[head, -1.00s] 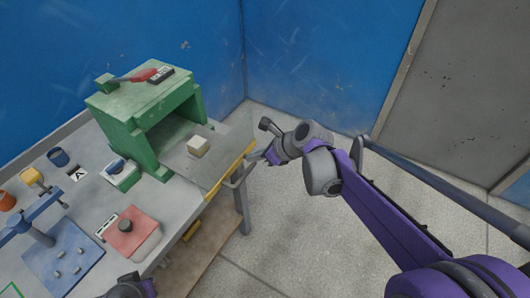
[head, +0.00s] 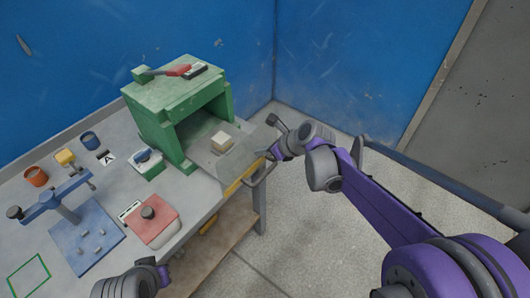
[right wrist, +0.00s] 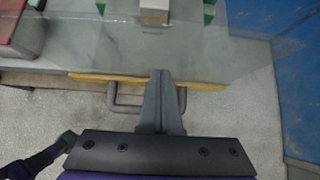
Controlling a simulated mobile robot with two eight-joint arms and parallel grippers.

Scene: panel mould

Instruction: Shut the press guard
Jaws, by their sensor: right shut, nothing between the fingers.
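The green press (head: 165,95) stands on the grey bench, with its dark opening facing right. The guard, a clear panel (head: 238,160) with a yellow edge strip (head: 232,188) and a grey bar handle (head: 262,175), sticks out from the opening, so it stands open. A pale block (head: 222,140) sits at the opening. My right gripper (head: 270,156) is shut and empty at the guard's outer edge. In the right wrist view its fingers (right wrist: 162,75) overlap the handle (right wrist: 112,98) and yellow edge; contact is unclear. My left arm shows at the bottom, its fingers out of frame.
A red tool (head: 178,70) lies on top of the press. Blue walls close the back; floor right of the bench is clear.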

